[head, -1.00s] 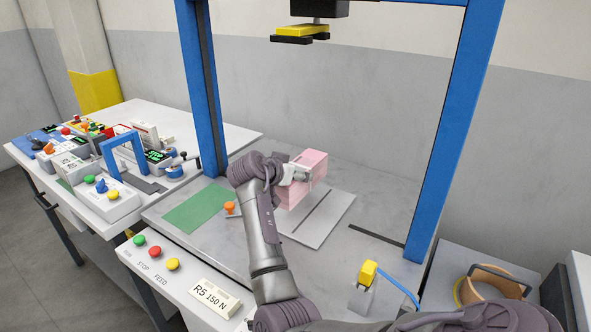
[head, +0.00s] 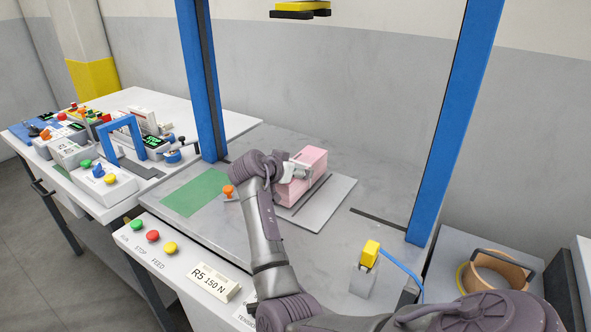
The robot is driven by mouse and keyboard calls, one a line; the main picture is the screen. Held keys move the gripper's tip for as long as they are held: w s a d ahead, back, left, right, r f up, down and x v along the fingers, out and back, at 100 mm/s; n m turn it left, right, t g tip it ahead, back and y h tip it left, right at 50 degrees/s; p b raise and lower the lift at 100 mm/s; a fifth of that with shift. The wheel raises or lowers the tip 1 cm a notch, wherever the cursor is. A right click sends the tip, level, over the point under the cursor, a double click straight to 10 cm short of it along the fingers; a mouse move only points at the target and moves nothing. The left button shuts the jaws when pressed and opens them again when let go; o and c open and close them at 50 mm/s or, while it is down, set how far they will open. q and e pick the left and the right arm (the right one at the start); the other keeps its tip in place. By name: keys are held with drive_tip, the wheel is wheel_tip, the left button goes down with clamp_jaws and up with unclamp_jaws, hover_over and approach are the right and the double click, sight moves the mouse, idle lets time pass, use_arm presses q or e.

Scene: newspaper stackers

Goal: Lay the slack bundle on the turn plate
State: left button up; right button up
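The slack bundle (head: 310,163) is a pink block at the turn plate (head: 326,212), a pale grey square plate with a dark slot on the metal bench. It appears to rest on the plate's left and back part; its underside is partly hidden. My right arm comes in from the bottom right, and its gripper (head: 297,169) is at the bundle's left side. The gripper appears shut on the bundle, though the wrist and bundle hide part of the fingers. My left gripper is not in view.
A blue frame (head: 446,130) spans the bench, with a yellow and black press head (head: 303,8) above. A green mat (head: 196,193) and orange knob (head: 229,191) lie left. A yellow-topped switch (head: 370,252) stands front right. A tape roll (head: 490,272) is beyond the bench.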

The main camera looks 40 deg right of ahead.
drive_tip(key=shift+f+b, duration=0.3)
drive_tip(key=shift+b, duration=0.05)
